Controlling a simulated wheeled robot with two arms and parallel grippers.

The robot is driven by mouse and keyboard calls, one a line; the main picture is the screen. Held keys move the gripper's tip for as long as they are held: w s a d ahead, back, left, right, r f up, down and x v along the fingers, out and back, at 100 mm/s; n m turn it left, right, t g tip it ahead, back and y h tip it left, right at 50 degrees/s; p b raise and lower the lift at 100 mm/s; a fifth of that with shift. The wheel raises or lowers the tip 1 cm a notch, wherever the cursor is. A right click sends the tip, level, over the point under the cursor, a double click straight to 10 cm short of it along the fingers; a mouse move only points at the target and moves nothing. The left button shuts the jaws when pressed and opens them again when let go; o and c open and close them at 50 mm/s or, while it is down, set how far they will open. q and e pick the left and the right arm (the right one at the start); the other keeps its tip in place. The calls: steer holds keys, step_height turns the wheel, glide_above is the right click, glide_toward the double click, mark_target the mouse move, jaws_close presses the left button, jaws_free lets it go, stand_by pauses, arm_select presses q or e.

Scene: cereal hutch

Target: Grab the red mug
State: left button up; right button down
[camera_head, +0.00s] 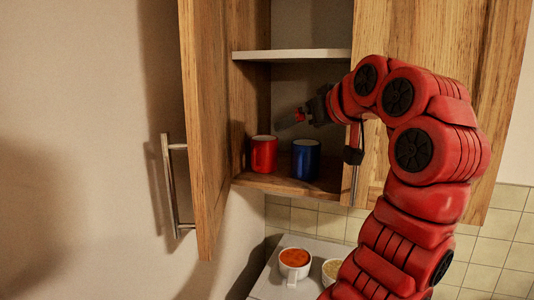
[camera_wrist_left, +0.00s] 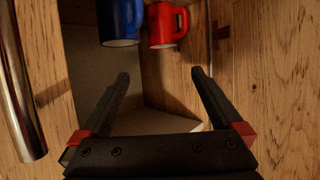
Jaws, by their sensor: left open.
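The red mug (camera_head: 263,153) stands upright on the bottom shelf of the open cabinet, left of a blue mug (camera_head: 306,158). My left gripper (camera_head: 291,121) is inside the cabinet opening, above the mugs and apart from them. In the left wrist view its two fingers (camera_wrist_left: 160,76) are spread with nothing between them. That view looks upside down: the red mug (camera_wrist_left: 166,25) is at the top with its handle to the right, and the blue mug (camera_wrist_left: 120,22) is left of it, partly cut off. My right gripper is not in view.
The open left door (camera_head: 207,120) with its bar handle (camera_head: 172,185) stands close left of the mugs. An upper shelf (camera_head: 292,55) lies above the gripper. The right door (camera_head: 440,40) is beside my arm. A mug of orange contents (camera_head: 294,258) and another white cup (camera_head: 330,268) stand below.

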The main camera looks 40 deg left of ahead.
arm_select(q)
steer(key=b, duration=0.3)
glide_toward(264, 149)
steer(key=w+a, duration=0.4)
steer(key=p+x, duration=0.1)
steer(key=x, duration=0.3)
steer(key=shift+w+a+r+p, duration=0.1)
steer(key=shift+a+r+p, duration=0.05)
steer(key=shift+a+p, duration=0.15)
steer(key=shift+d, duration=0.15)
steer(key=shift+c, duration=1.1)
jaws_close()
